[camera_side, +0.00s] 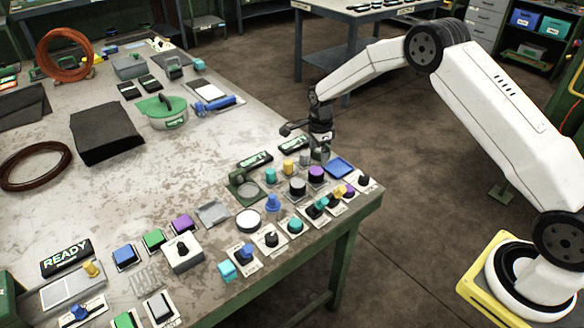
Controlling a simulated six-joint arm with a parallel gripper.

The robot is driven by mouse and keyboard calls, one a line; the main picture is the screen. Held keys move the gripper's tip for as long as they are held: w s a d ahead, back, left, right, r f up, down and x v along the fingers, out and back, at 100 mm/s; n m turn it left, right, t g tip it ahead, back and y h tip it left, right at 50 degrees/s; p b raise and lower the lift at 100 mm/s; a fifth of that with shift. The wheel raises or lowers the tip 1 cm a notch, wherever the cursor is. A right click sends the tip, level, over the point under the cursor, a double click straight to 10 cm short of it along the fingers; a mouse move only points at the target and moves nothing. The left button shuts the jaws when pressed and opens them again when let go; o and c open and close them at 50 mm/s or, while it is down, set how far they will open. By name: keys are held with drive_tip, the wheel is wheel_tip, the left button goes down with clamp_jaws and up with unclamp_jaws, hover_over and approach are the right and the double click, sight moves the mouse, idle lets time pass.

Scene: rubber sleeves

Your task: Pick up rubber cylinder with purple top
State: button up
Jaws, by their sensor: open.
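A small dark cylinder with a purple top (316,175) stands near the right end of the worktable, among several small parts. My gripper (319,156) points down just above and behind the purple-topped cylinder. Its jaws are open, and I see nothing held in them. The fingertips are small in the picture, so the exact gap to the cylinder cannot be told.
A blue tray (341,168) lies close on the right, and a yellow-topped part (288,166) on the left. Knobs and buttons crowd the front, including a white disc (248,221). The table's right edge (375,193) is near.

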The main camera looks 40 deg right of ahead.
sight(316, 171)
drive_tip(key=shift+f, duration=1.25)
drive_tip(key=shift+w+f, duration=0.15)
drive_tip(key=shift+f, duration=2.45)
drive_tip(key=c, duration=1.2)
drive_tip(key=shift+r, duration=0.15)
